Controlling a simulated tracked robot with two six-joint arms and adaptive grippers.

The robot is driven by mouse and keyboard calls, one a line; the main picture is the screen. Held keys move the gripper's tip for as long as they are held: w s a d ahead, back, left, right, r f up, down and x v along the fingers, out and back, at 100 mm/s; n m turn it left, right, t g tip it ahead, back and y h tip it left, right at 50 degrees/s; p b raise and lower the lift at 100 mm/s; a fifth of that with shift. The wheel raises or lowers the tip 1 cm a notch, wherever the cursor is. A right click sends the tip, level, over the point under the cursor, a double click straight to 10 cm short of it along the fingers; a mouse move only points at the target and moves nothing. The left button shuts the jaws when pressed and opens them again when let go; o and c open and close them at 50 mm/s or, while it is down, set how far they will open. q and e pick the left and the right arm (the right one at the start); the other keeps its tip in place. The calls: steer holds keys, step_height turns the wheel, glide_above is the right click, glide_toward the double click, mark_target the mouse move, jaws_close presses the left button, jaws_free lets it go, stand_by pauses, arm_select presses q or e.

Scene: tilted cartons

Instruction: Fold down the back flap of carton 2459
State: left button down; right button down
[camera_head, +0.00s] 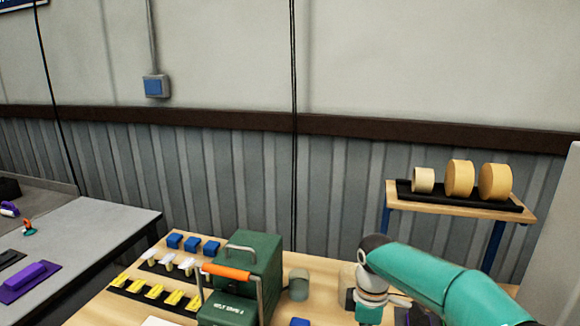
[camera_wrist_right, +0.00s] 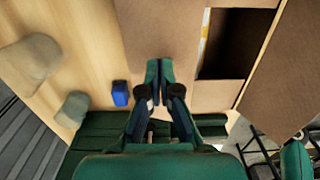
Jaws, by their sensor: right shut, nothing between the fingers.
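A brown carton (camera_wrist_right: 217,96) fills the upper right of the right wrist view, with a dark opening into its inside. A wide cardboard flap (camera_wrist_right: 160,30) spreads left of the opening, and another flap (camera_wrist_right: 285,75) spreads to its right. No number is readable on it, and I cannot tell which flap is the back one. My right gripper (camera_wrist_right: 159,72) is shut and empty. Its fingertips overlap the left flap's lower part in the picture; I cannot tell if they touch. In the head view the carton is not clearly visible. My left gripper is not in view.
A green machine (camera_head: 240,275) with an orange handle stands on the wooden table, beside blue blocks (camera_head: 192,243), yellow pieces (camera_head: 155,292) and a grey jar (camera_head: 299,284). Tape rolls (camera_head: 459,179) sit on a shelf behind. A blue block (camera_wrist_right: 120,93) lies left of my right fingers.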

steer(key=shift+f, duration=0.2)
steer(key=shift+f+b, duration=0.9)
steer(key=shift+f, duration=0.45)
step_height(320, 180, up, 7)
steer(key=p, duration=0.6)
steer(key=shift+r+p, duration=0.1)
steer(key=shift+p, duration=0.2)
